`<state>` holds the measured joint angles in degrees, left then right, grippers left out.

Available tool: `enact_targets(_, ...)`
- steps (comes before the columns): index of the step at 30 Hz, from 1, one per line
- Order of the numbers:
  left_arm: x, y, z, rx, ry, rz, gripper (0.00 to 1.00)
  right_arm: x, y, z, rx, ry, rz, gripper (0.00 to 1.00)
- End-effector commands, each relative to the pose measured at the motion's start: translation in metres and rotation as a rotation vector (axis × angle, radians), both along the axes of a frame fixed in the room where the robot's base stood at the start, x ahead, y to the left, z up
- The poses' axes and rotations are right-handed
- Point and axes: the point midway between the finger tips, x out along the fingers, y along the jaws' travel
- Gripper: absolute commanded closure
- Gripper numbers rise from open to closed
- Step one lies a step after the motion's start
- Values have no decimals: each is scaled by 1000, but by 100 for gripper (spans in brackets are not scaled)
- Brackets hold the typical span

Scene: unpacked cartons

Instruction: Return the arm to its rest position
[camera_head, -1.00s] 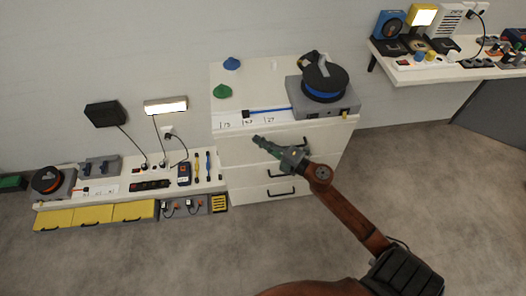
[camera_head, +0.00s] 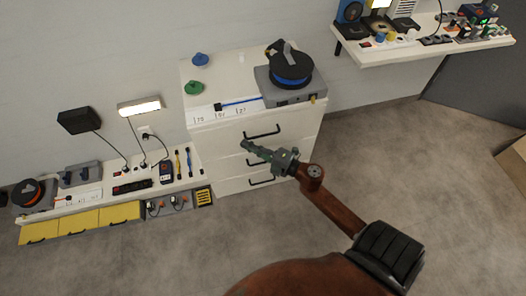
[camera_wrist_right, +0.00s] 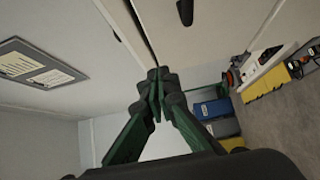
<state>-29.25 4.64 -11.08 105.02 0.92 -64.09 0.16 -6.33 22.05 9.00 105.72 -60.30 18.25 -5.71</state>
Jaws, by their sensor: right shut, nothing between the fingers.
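My right gripper (camera_head: 248,147) shows in the head view, on the end of my brown arm, which comes in from the lower right. It is in front of the white drawer cabinet (camera_head: 222,172), near the drawer handles. Its fingers are together and empty. In the right wrist view the green and dark fingers (camera_wrist_right: 157,88) meet at their tips with nothing between them. I cannot tell the exact gap between the gripper and the cabinet front. My left gripper is not in view.
A blue cable reel (camera_head: 290,68) sits on a grey box on the cabinet, with a blue cone (camera_head: 200,60) and green cone (camera_head: 194,87) beside it. A low shelf with yellow drawers (camera_head: 92,220) stands left. A wall shelf (camera_head: 425,42) is upper right. The grey floor is clear.

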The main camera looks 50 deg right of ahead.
Motion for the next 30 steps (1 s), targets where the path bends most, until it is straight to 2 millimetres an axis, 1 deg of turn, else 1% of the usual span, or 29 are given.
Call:
enact_targets(1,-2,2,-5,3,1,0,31,-11,-1,2,1,-1,1,100)
enact_targets(3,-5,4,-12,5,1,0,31,-23,-4,2,1,-1,3,100)
enact_targets(6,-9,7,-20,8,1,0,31,-36,-7,2,-1,-1,4,100)
enact_targets(9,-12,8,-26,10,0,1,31,-45,-9,1,1,-1,5,100)
enact_targets(13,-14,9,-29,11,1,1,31,-50,-10,1,-1,-1,4,100)
enact_targets(19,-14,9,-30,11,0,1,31,-50,-11,0,0,0,4,100)
enact_targets(22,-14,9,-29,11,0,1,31,-51,-17,-8,35,18,-28,100)
enact_targets(23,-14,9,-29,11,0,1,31,-52,-22,-14,60,32,-52,100)
enact_targets(26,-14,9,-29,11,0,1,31,-60,-47,-51,194,111,-181,100)
enact_targets(27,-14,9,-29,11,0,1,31,-66,-58,-73,260,156,-248,100)
enact_targets(29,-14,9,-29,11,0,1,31,-79,-74,-109,361,232,-354,100)
enact_targets(30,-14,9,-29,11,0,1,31,-91,-82,-136,424,288,-423,100)
